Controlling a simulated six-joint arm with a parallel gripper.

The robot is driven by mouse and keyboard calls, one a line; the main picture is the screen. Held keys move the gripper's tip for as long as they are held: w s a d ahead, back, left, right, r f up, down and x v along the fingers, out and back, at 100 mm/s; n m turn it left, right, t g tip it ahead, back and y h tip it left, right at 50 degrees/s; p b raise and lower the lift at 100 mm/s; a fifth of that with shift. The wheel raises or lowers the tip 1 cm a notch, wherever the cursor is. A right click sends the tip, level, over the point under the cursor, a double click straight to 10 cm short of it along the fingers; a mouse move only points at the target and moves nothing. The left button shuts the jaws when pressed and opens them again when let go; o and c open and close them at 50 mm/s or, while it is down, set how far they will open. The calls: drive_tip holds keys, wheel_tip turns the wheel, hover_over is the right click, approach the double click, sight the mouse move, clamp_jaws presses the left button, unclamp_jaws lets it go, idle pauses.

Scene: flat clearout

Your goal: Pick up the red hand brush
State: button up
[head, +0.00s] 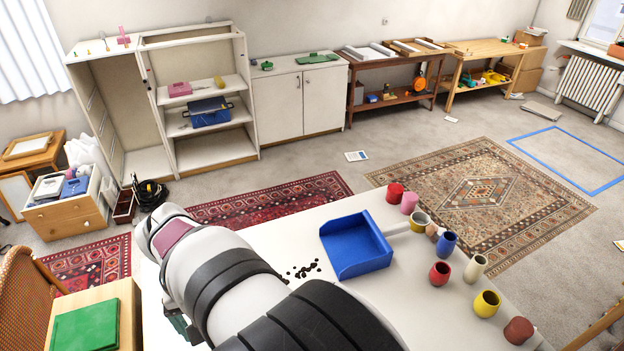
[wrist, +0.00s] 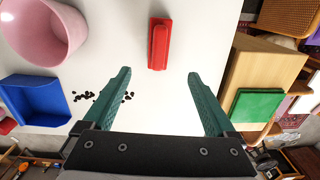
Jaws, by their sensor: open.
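The red hand brush (wrist: 159,43) lies on the white table top (wrist: 110,53) in the wrist view, its long side running up the picture. My gripper (wrist: 159,74) is open and empty, its two teal fingers spread wide. The brush lies just beyond the fingertips, roughly centred between them and apart from both. In the head view my arm covers the brush and most of the gripper.
A blue dustpan (head: 356,246) lies on the table near dark crumbs (head: 303,269). Several coloured cups, including a red one (head: 440,273), stand at the right. A large pink vessel (wrist: 40,30) is left of the brush. A green item (head: 87,327) lies on a wooden unit.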

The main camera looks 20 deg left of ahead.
drive_tip(key=f, duration=1.5)
drive_tip(key=shift+s+d+f, duration=0.1)
drive_tip(key=shift+d, duration=0.15)
clamp_jaws()
wheel_tip(320, 180, up, 10)
drive_tip(key=shift+r, duration=0.1)
